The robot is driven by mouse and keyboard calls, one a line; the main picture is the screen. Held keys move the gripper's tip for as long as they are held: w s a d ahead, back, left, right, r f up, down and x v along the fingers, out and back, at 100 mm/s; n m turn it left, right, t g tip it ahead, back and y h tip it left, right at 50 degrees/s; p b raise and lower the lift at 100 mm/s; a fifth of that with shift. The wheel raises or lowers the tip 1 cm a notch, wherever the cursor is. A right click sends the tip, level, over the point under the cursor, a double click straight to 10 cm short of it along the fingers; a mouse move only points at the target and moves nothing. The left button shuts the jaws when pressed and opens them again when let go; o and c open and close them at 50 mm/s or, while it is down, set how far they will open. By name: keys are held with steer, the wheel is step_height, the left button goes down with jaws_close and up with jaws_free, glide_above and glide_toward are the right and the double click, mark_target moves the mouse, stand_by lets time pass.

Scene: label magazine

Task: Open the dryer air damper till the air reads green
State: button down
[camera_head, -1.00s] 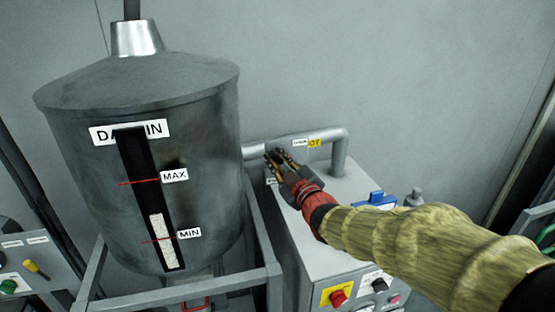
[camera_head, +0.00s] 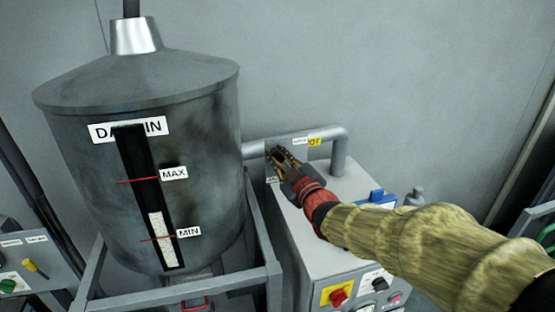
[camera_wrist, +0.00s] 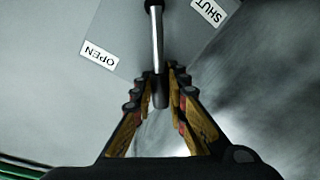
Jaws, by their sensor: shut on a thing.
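The damper lever (camera_wrist: 157,45) is a slim metal rod with a dark grip end, on a grey plate in the wrist view. An OPEN label (camera_wrist: 99,54) is on its left and a SHUT label (camera_wrist: 208,11) at its upper right. The lever points between the two labels. My gripper (camera_wrist: 160,85) is shut on the lever's dark end. In the head view my gripper (camera_head: 274,152) reaches the pipe (camera_head: 340,145) beside the hopper, at a small plate (camera_head: 271,175); there the fingers hide the lever. I cannot make out an air reading.
A large grey hopper (camera_head: 90,190) with MAX and MIN marks stands at the left in a metal frame (camera_head: 240,281). A grey cabinet (camera_head: 305,255) with a red button (camera_head: 338,297) stands below my arm. The back wall is bare.

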steer(key=shift+w+d+r+m+t+b, duration=0.25)
steer(key=shift+d+m+b, duration=0.35)
steer(key=shift+m, duration=0.3)
steer(key=shift+w+d+r+m+t+b, duration=0.15)
steer(key=shift+d+r+m+b, duration=0.25)
steer(key=shift+m, duration=0.5)
steer(key=shift+s+f, duration=0.1)
steer(key=c, duration=1.8)
jaws_free()
steer(key=shift+s+d, duration=0.1)
steer(key=v, duration=1.1)
steer(key=shift+s+d, duration=0.2)
steer(key=shift+s, duration=0.15)
